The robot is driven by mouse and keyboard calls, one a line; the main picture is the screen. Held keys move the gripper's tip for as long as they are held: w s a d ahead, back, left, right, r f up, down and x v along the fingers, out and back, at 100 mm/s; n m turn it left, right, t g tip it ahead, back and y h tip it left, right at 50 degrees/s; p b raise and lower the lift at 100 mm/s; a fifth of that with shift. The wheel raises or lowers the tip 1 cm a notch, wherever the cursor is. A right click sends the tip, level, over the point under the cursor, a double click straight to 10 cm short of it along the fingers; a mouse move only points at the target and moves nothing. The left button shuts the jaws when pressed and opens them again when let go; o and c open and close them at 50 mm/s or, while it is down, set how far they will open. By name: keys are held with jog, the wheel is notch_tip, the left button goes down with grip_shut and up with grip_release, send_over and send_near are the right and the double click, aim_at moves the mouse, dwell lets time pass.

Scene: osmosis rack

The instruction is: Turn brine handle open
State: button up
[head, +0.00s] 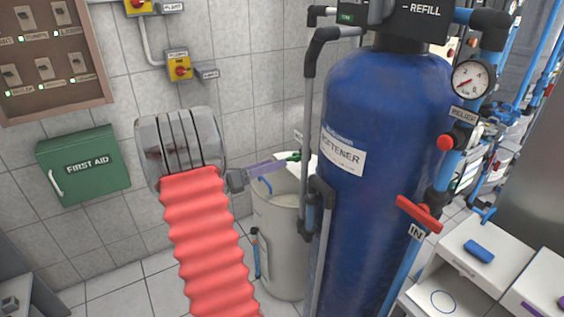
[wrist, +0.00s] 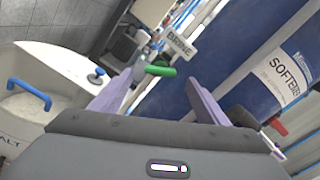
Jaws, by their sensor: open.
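The green brine handle (wrist: 160,71) shows in the wrist view beneath a white BRINE tag (wrist: 180,46). It lies roughly crosswise, between the tips of my fingers in the picture. My gripper (wrist: 159,80) is open, with one purple finger on each side and no visible contact with the handle. In the head view my gripper (head: 283,165) reaches right over the white salt tank (head: 277,245), and the small green handle (head: 294,157) shows just past its fingertips. How far the fingers reach around the handle in depth, I cannot tell.
The big blue softener vessel (head: 370,150) stands close on the right, with grey pipes (head: 307,110) along its near side. A red handle (head: 419,213) sits on the IN pipe. The salt tank has a blue lid handle (wrist: 30,94). A first aid box (head: 84,165) hangs left.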

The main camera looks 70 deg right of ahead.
aim_at(289, 160)
jog(key=v, duration=0.5)
jog(key=shift+w+a, duration=0.25)
jog(key=m, duration=1.2)
jog(key=a+m, duration=0.1)
jog(key=m, duration=1.1)
jog(key=w+m, duration=0.1)
jog(key=m, duration=1.1)
jog(key=shift+a+f, duration=0.2)
jog(key=shift+a, duration=0.15)
jog(key=x, duration=1.3)
jog(key=shift+s+d, duration=0.3)
jog(key=shift+c, duration=0.2)
